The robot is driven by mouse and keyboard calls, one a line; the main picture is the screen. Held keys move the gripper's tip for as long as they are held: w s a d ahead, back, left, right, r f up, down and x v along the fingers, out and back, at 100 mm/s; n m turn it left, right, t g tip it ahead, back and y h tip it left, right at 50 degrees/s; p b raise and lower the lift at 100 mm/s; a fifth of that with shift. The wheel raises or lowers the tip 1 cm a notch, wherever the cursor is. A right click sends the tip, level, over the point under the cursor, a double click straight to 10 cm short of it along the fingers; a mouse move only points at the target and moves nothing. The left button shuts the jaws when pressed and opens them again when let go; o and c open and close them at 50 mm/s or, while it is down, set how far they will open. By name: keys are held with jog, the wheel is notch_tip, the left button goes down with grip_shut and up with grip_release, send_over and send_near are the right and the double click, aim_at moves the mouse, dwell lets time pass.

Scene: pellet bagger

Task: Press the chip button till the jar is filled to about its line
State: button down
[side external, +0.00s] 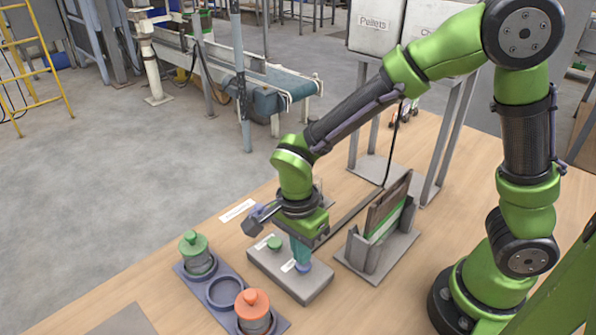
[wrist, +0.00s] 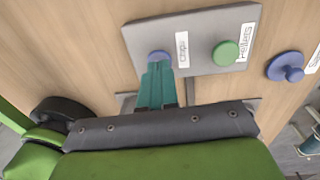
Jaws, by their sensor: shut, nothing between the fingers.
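The grey button box (side external: 318,287) lies on the wooden table. Its blue button (side external: 304,267) is labelled for chips and its green button (side external: 274,243) for pellets. My gripper (side external: 301,261) is shut and empty, pointing down with its teal fingertips at the blue button. In the wrist view the fingertips (wrist: 158,66) overlap the lower part of the chip button (wrist: 159,55); they look touching or very close, and I cannot tell if it is pressed down. The green button (wrist: 225,53) is clear. I cannot make out the jar being filled, its line or its level.
A tray (side external: 222,292) holds a green-lidded jar (side external: 195,250) and an orange-lidded jar (side external: 253,306), with its middle ring empty. A blue knobbed lid (wrist: 285,67) lies beside the box. A slotted stand (side external: 378,245) stands right of the box. Labelled hoppers (side external: 376,28) stand behind.

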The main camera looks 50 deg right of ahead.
jog(key=shift+f, duration=0.45)
jog(key=shift+f, duration=0.1)
jog(key=shift+f, duration=0.8)
jog(key=shift+s+d+f, duration=0.1)
jog(key=shift+s, duration=0.05)
dwell(1.4)
notch_tip(320, 180, up, 14)
jog(key=w, duration=0.1)
jog(key=shift+w+r, duration=0.2)
jog(key=shift+a, duration=0.2)
